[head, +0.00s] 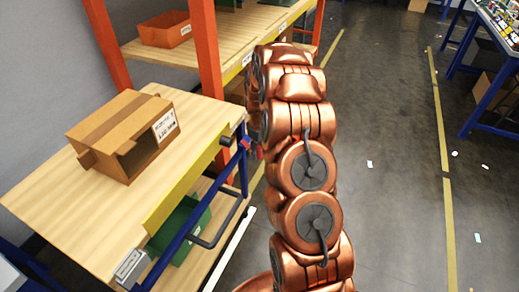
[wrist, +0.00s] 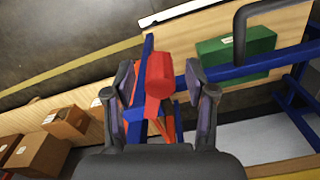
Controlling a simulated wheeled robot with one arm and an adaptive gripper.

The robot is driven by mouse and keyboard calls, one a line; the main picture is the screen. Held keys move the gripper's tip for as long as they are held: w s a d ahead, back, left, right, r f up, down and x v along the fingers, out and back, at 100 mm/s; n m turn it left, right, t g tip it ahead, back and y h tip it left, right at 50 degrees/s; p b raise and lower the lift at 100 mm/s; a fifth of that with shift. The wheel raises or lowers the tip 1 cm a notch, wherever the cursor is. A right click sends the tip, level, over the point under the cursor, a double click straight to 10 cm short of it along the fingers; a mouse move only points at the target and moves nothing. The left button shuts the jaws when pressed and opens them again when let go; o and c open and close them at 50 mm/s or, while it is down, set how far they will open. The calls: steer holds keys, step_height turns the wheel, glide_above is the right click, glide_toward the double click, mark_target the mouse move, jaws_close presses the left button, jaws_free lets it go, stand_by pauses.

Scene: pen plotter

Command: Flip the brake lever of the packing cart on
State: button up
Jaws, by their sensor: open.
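The red brake lever (wrist: 158,75) shows in the wrist view as a blocky handle on the cart's blue frame. In that picture it lies between the two fingers of my gripper (wrist: 160,84), with a gap on each side. My gripper is open and holds nothing. I cannot tell how deep the lever sits between the fingers. The packing cart (head: 45,203) stands at the left in the head view, with a wooden top and blue tubes. A small red part (head: 246,143) shows at its right corner. My arm hides the gripper in the head view.
A cardboard box (head: 115,155) sits on the cart top. A green bin (head: 183,228) is on the lower shelf, beside a dark bent handle (head: 222,225). An orange-framed shelf (head: 203,45) stands behind. The floor (head: 385,190) at right is mostly free.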

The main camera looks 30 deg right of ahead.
steer(key=shift+c, duration=0.3)
jaws_close()
